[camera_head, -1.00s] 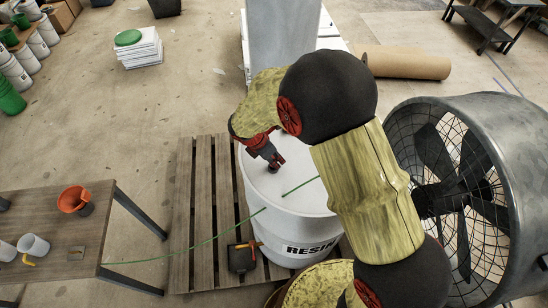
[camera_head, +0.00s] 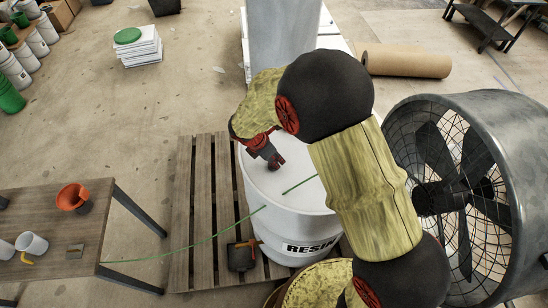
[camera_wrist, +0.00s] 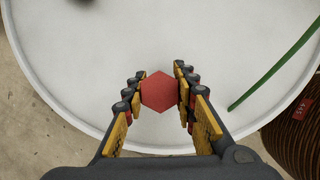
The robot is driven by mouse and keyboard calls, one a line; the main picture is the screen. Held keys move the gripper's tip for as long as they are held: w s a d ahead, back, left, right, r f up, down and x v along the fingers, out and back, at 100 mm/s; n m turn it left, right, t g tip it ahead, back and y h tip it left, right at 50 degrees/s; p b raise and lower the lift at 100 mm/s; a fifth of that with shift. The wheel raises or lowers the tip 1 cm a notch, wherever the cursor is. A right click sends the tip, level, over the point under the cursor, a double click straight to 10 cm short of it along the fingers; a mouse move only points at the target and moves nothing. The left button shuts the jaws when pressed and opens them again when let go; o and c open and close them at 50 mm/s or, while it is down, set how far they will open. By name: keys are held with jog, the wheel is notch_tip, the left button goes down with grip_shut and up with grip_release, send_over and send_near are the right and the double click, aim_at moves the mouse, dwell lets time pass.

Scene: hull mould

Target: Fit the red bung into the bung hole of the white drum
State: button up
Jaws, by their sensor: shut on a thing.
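The white drum (camera_head: 300,222), lettered RESIN, stands upright on a wooden pallet. My gripper (camera_head: 277,163) is over its pale lid, towards the left of the top. In the wrist view my gripper (camera_wrist: 160,92) is shut on the red bung (camera_wrist: 160,91), whose hexagonal head shows between the fingers. The drum lid (camera_wrist: 150,40) lies beneath it, and its near rim passes behind the fingers. A dark blurred spot is cut off at the lid view's top left; I cannot tell if it is the bung hole. The bung's lower end is hidden.
A green line (camera_head: 300,185) crosses the drum top and runs left to a table (camera_head: 95,220) with an orange funnel (camera_head: 72,197) and white cups. A large fan (camera_head: 455,180) stands close on the right. A grey block (camera_head: 283,30) stands behind the drum.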

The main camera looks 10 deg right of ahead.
jog(key=o, duration=1.2)
jog(key=shift+o, duration=0.2)
jog(key=v, duration=1.2)
